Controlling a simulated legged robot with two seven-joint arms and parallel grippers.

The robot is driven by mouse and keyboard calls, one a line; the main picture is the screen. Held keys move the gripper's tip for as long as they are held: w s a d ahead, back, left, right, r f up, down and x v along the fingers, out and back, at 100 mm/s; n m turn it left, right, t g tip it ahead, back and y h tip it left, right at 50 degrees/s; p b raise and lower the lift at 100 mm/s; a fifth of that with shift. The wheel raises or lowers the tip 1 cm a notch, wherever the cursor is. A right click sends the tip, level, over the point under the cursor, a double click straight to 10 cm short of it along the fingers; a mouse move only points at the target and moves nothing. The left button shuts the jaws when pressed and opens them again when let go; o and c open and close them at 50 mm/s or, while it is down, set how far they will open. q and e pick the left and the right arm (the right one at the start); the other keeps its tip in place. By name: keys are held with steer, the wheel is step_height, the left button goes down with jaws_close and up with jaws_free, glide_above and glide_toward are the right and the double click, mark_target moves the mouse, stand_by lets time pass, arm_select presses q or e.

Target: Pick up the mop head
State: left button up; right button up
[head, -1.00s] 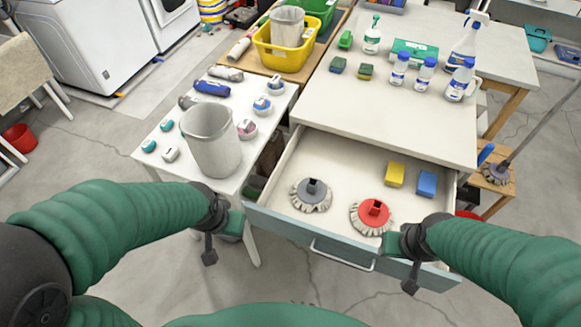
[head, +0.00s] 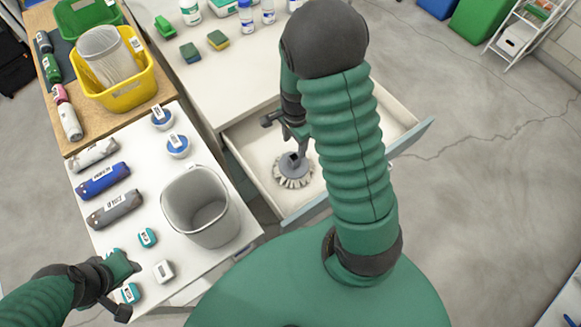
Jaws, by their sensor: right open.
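A grey mop head (head: 293,172) with a pale strand fringe and a dark square socket lies in the open drawer (head: 265,140). My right gripper (head: 288,132) is open just above and beside its socket in the picture; I cannot tell whether they touch. My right arm crosses the drawer and hides its right part. The red mop head from the earlier view is not visible now. My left gripper (head: 124,290) is over the near left corner of the white side table (head: 215,262), and its jaw opening is unclear.
A grey bin (head: 200,210) stands on the side table near the drawer, with rolls and small containers to its left. A yellow basket (head: 125,90) is at the back left. Sponges (head: 218,40) and bottles stand on the worktop. Open floor lies at right.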

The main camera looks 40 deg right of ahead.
mark_target(294, 157)
steer(key=f, duration=0.9)
steer(key=shift+d+b, duration=0.25)
steer(key=shift+b, duration=0.05)
steer(key=shift+w+a+f, duration=0.1)
steer(key=shift+a+f, duration=0.05)
steer(key=shift+f, duration=0.05)
steer(key=shift+a, duration=0.15)
steer(key=shift+d, duration=0.3)
steer(key=c, duration=0.8)
steer(key=shift+f, duration=0.1)
steer(key=shift+c, duration=1.3)
jaws_close()
arm_select(q)
steer(key=shift+s+d+f, duration=0.1)
steer(key=shift+d+f, duration=0.2)
steer(key=shift+d, duration=0.25)
arm_select(e)
steer(key=shift+a, duration=0.15)
